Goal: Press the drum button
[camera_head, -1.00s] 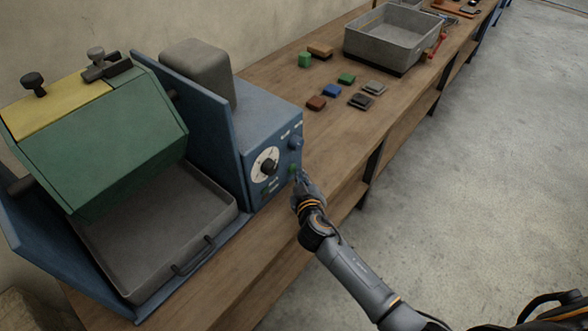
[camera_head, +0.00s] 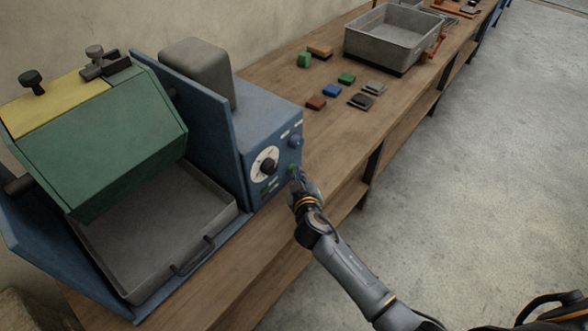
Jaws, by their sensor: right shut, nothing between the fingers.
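The drum machine has a green drum (camera_head: 105,140) with a yellow lid panel (camera_head: 50,100) and a blue control box (camera_head: 225,135). On the box's front face is a dial with a black knob (camera_head: 268,166). A small green button (camera_head: 292,169) sits to the right of the dial, below a blue knob (camera_head: 295,140). My right gripper (camera_head: 295,174) is shut and empty, with its tip at the green button; whether it touches cannot be told. My left gripper is not in view.
A grey tray (camera_head: 205,207) lies under the drum. Small coloured blocks (camera_head: 331,91) lie on the wooden bench (camera_head: 330,137) beyond the machine, before a grey bin (camera_head: 402,30). Open concrete floor (camera_head: 500,160) lies to the right.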

